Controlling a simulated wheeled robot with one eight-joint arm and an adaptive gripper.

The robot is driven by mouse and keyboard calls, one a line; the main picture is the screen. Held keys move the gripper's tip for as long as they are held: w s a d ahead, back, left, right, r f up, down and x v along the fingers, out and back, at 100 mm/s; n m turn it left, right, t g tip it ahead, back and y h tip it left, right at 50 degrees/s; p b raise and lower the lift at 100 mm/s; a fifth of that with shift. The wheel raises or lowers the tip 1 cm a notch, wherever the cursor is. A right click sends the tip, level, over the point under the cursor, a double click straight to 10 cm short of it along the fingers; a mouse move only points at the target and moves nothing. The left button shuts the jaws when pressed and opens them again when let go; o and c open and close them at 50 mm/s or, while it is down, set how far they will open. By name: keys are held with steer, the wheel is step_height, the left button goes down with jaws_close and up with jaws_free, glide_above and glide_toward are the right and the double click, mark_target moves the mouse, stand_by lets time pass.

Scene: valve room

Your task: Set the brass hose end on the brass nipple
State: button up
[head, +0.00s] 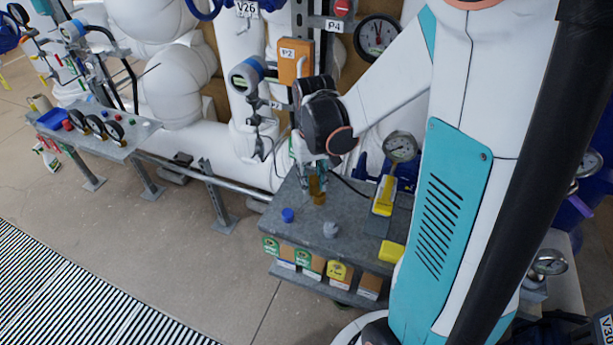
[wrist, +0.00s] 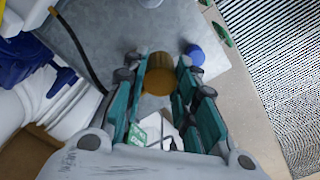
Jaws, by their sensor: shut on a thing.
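My gripper (head: 313,177) reaches down over the grey bench, its fingers close on both sides of a brass cylinder. In the wrist view my gripper (wrist: 159,82) has its teal-padded fingers against this cylinder, which I take for the brass hose end (wrist: 158,78). It also shows as a brass piece (head: 318,192) below the fingers in the head view. A black hose (wrist: 82,45) runs in behind the left finger; where it joins is hidden. I cannot pick out the brass nipple as a separate piece, nor tell whether brass touches the bench.
The grey bench (head: 305,212) carries a blue cap (head: 288,215), a grey cap (head: 330,229) and a yellow device (head: 383,196). A gauge (head: 400,147) stands behind. Cartons (head: 312,265) sit on the shelf below. White pipes rise behind the bench; its front left is mostly bare.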

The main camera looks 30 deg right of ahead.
steer(key=shift+w+d+f+b, duration=0.25)
steer(key=shift+w+d+f, duration=0.1)
steer(key=shift+w+d, duration=0.35)
steer(key=shift+w+d+f+b, duration=0.3)
steer(key=shift+w+d+f, duration=0.15)
steer(key=shift+d, duration=0.4)
steer(key=shift+w+d+f+b, duration=0.25)
steer(key=shift+w+d+f, duration=0.05)
steer(key=shift+w+d, duration=0.4)
steer(key=shift+d+f+b, duration=0.1)
steer(key=shift+f+b, duration=0.85)
steer(key=shift+f, duration=0.25)
steer(key=shift+f+b, duration=1.35)
steer(key=o, duration=1)
step_height(320, 180, up, 12)
steer(key=shift+s+r, duration=0.1)
